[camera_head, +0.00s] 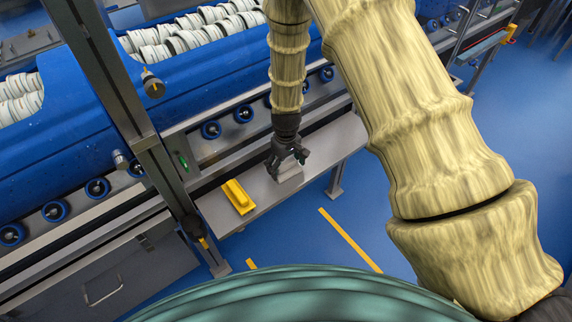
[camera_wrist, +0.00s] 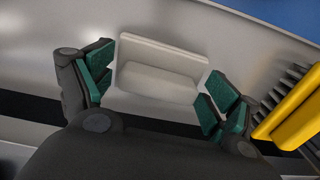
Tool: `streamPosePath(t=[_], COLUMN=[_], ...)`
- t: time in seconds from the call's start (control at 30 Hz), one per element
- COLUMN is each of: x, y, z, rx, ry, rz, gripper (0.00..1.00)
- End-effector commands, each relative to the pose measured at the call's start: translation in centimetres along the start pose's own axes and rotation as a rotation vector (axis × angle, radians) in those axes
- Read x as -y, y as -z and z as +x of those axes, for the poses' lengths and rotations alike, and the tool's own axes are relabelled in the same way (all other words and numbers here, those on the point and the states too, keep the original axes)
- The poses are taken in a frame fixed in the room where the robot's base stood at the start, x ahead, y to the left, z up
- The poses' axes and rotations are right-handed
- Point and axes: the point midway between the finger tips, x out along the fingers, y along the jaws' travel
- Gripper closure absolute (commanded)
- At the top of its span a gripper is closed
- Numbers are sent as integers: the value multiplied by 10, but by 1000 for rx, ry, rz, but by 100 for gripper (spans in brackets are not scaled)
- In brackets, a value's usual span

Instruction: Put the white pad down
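The white pad (camera_wrist: 160,68) is a pale block with a thin upright back edge. In the wrist view it lies between my fingers, over the grey metal shelf. My gripper (camera_wrist: 158,80) has its green-lined fingers spread wide, one at each end of the pad, with narrow gaps at the ends. In the head view my gripper (camera_head: 286,158) points down at the shelf (camera_head: 325,145). The pad (camera_head: 290,174) shows just below it, at the shelf surface and partly hidden by the fingers.
A yellow brush (camera_head: 238,197) with dark bristles lies on the shelf left of my gripper; it also shows at the right of the wrist view (camera_wrist: 294,108). A grey post (camera_head: 140,130) stands further left. Blue tubs (camera_head: 75,120) of white rolls stand behind on rollers.

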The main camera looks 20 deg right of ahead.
Motion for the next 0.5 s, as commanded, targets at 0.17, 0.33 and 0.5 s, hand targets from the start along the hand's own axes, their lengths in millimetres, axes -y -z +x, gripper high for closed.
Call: streamPosePath(t=[0.17,0.33,0.5], x=[0,0,-1], y=[0,0,1], z=[-1,3,-8], rx=[-1,-1,-3], ry=[0,-1,-1], rz=[0,1,0], gripper=[11,11,11])
